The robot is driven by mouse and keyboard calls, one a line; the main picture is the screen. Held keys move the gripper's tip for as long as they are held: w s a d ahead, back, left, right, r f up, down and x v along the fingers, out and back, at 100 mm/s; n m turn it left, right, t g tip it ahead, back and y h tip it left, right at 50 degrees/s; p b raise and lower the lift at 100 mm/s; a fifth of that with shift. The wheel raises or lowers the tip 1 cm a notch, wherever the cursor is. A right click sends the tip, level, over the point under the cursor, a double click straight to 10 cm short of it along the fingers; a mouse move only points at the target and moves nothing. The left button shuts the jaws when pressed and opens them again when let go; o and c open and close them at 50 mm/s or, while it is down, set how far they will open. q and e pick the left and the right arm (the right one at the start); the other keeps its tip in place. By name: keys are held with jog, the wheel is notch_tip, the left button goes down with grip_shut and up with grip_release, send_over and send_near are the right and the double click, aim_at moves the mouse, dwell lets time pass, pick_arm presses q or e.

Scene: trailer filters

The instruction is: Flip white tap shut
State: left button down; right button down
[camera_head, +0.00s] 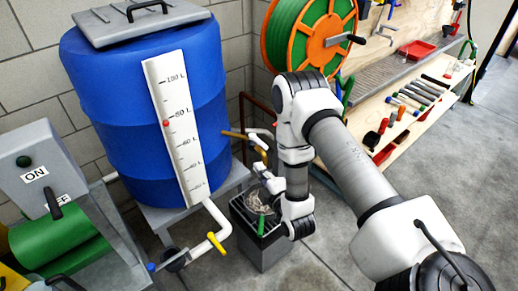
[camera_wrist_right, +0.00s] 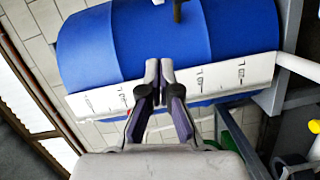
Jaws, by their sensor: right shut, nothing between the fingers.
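The blue barrel (camera_head: 125,115) stands on a grey stand with a white litre scale. My right gripper (camera_head: 264,178) is beside the barrel, below these fittings, small and partly unclear. In the right wrist view it (camera_wrist_right: 160,82) is shut and empty, pointing toward the barrel (camera_wrist_right: 215,45). My left gripper is out of view.
A white drain pipe (camera_head: 213,213) with a yellow handle (camera_head: 217,243) leaves the barrel low down. A dark bin (camera_head: 262,242) stands below my right wrist. A green hose reel (camera_head: 310,30) and tool bench (camera_head: 420,95) are at right; an ON/OFF box (camera_head: 35,170) is at left.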

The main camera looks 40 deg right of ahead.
aim_at(258, 141)
jog(key=w+d+f, duration=0.1)
jog(key=w+d, duration=0.4)
jog(key=w, duration=0.3)
jog(key=shift+w+p, duration=0.2)
jog(key=shift+p, duration=0.25)
jog(key=shift+d, duration=0.2)
jog(key=shift+s+d+n+y+p, duration=0.1)
jog(key=shift+n+y+p, duration=0.2)
jog(key=shift+y, duration=0.2)
